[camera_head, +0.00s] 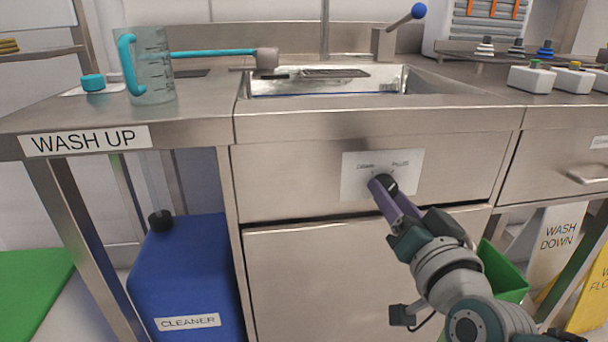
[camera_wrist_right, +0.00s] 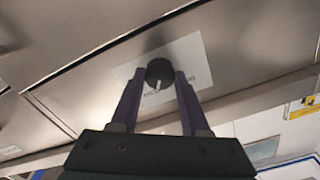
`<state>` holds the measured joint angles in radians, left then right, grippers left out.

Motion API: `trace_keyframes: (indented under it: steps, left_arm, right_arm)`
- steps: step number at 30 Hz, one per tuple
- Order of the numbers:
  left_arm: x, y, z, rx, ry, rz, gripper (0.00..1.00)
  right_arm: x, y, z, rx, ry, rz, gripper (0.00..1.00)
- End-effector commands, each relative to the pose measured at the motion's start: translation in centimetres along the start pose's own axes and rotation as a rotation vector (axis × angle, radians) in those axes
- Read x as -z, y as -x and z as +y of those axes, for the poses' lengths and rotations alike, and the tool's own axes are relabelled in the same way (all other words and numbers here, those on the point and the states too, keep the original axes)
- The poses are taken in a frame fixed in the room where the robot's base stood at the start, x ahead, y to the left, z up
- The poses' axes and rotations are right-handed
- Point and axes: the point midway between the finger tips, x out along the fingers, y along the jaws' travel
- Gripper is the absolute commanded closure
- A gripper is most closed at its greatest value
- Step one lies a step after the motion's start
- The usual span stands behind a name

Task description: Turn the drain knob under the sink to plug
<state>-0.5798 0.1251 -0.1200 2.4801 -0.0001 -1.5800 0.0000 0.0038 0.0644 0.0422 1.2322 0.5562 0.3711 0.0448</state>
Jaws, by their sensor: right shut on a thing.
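The drain knob (camera_head: 389,182) is a round black dial on a white label plate (camera_head: 413,170) on the front panel below the sink (camera_head: 325,80). The plate carries "DRAIN" on the left and "PLUG" on the right, in small blurred print. My right gripper (camera_head: 381,185) is at the knob with its purple fingers closed on it. In the right wrist view the knob (camera_wrist_right: 159,72) sits between the two fingertips, and its white pointer line points down towards the plate's printed edge. The print there is too blurred to tell which word it meets. My left gripper is out of view.
A measuring jug (camera_head: 152,70) and a turquoise-handled brush (camera_head: 215,54) are on the left counter. A blue cleaner canister (camera_head: 185,275) stands below left. A green bin (camera_head: 503,270) is behind my right arm. The panel around the knob is clear.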

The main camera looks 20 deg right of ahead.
Motion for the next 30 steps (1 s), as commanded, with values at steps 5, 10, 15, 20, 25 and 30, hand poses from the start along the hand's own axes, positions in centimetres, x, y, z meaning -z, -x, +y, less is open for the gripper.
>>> trace_keyframes:
  steps: [5,10,15,20,25,30]
  left_arm:
    - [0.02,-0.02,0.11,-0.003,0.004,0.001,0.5]
    - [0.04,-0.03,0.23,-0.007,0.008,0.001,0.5]
    - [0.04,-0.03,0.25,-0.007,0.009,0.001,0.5]
    - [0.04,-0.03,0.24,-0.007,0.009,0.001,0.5]
    - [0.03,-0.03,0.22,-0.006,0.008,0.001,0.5]
    - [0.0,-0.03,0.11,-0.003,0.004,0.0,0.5]
  right_arm:
    - [0.05,0.0,-0.04,0.001,-0.073,0.002,1.0]
    - [0.06,0.0,-0.03,0.001,-0.111,0.002,1.0]
    - [0.06,0.0,-0.03,0.001,-0.123,0.002,1.0]
    - [0.07,0.0,-0.03,0.001,-0.124,0.002,1.0]
    - [0.07,0.0,-0.03,0.001,-0.123,0.002,0.52]
    - [0.05,0.0,-0.03,0.0,-0.122,0.002,0.33]
